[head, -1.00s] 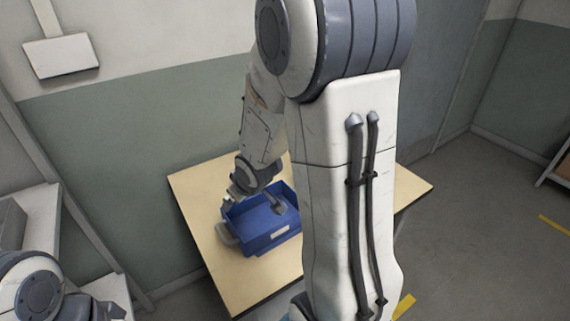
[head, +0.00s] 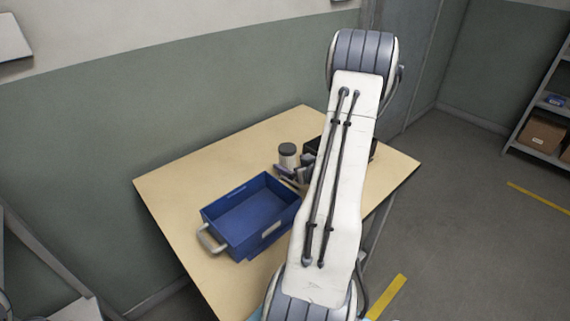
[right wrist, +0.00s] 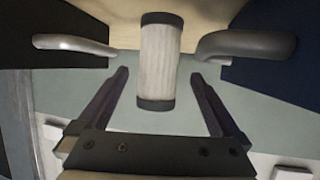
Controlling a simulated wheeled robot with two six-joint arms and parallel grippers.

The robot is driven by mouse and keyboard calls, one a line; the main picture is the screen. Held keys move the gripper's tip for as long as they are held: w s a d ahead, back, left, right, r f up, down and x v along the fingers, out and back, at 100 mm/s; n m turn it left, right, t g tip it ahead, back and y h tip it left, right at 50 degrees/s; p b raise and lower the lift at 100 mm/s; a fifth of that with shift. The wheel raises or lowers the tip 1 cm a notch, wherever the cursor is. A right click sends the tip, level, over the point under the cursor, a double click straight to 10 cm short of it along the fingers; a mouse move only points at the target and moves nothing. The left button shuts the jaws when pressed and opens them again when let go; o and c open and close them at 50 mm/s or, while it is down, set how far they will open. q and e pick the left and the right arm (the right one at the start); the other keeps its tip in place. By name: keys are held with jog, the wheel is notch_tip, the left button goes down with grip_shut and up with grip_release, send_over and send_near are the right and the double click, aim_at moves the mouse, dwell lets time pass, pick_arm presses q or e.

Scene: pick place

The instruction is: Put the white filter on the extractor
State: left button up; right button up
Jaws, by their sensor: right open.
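The white filter (head: 288,157), a pleated cylinder with dark end caps, stands upright on the wooden table behind the blue crate. My right gripper (head: 294,174) is open and empty, close beside the filter on its near side. In the right wrist view the filter (right wrist: 158,62) shows between the open fingers of the gripper (right wrist: 159,76), with a gap on each side. I cannot make out the extractor in these views. My left gripper is not in view.
A blue crate (head: 215,215) with a pale handle stands on the table (head: 170,190), left of my right arm. A black box (head: 312,146) stands behind that arm, partly hidden. The table's left side is clear. Shelves with boxes (head: 541,133) stand far right.

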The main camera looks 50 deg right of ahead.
jog(key=x, duration=0.7)
jog(key=shift+d+r+p, duration=0.1)
jog(key=shift+r+p, duration=0.05)
jog(key=shift+p, duration=0.2)
jog(key=shift+r, duration=0.1)
grip_shut()
